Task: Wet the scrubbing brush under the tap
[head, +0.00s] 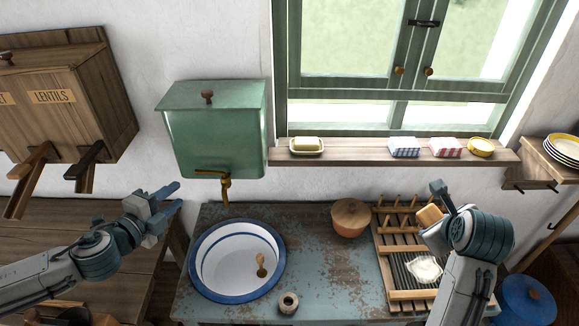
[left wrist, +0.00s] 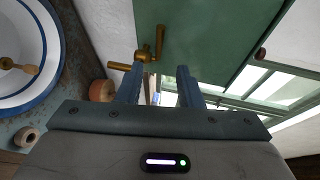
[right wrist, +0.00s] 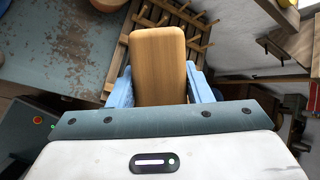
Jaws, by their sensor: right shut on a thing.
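The scrubbing brush (head: 429,216) shows as a light wooden block; its bristles are hidden. My right gripper (head: 436,212) is shut on it above the dish rack, and the right wrist view shows the brush (right wrist: 159,62) between the fingers. The brass tap (head: 226,186) hangs from the green water tank (head: 213,130). A white basin with a blue rim (head: 198,284) stands below the tap. My left gripper (head: 172,197) is open and empty, left of the tap. In the left wrist view the tap (left wrist: 146,56) lies ahead of its fingers.
A wooden-handled thing (head: 261,265) lies in the basin. The dish rack (head: 411,295) holds a whitish thing. A window shelf (head: 360,153) runs behind, above the counter.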

